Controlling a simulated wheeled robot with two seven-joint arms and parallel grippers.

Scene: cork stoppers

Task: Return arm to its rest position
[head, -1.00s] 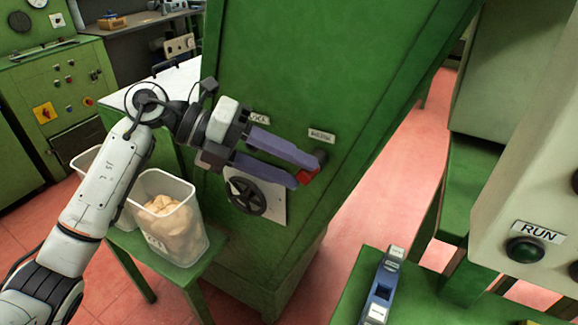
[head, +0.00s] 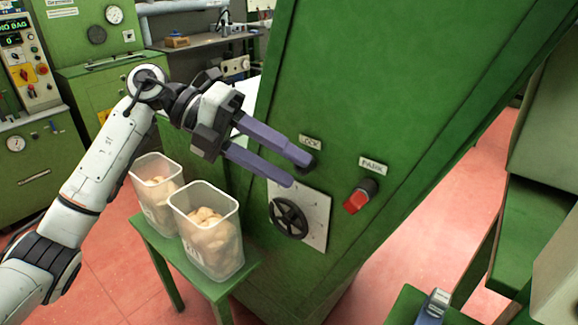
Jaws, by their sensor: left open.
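My left arm (head: 113,155) comes in from the left, raised in front of the green machine cabinet (head: 400,110). My left gripper (head: 298,170) is open and empty. Its two purple fingers point right and slightly down, in front of the cabinet face. Whether the fingers touch the cabinet cannot be told. A red switch (head: 358,198) under a "PARK" label stands to the right, clear of the fingers.
Two clear bins (head: 222,262) with cork-coloured pieces stand on a small green table (head: 200,285) below my left arm. Green control panels stand at the far left. A blue-grey device (head: 433,305) is at the bottom right. Red floor (head: 480,170) is open right of the cabinet.

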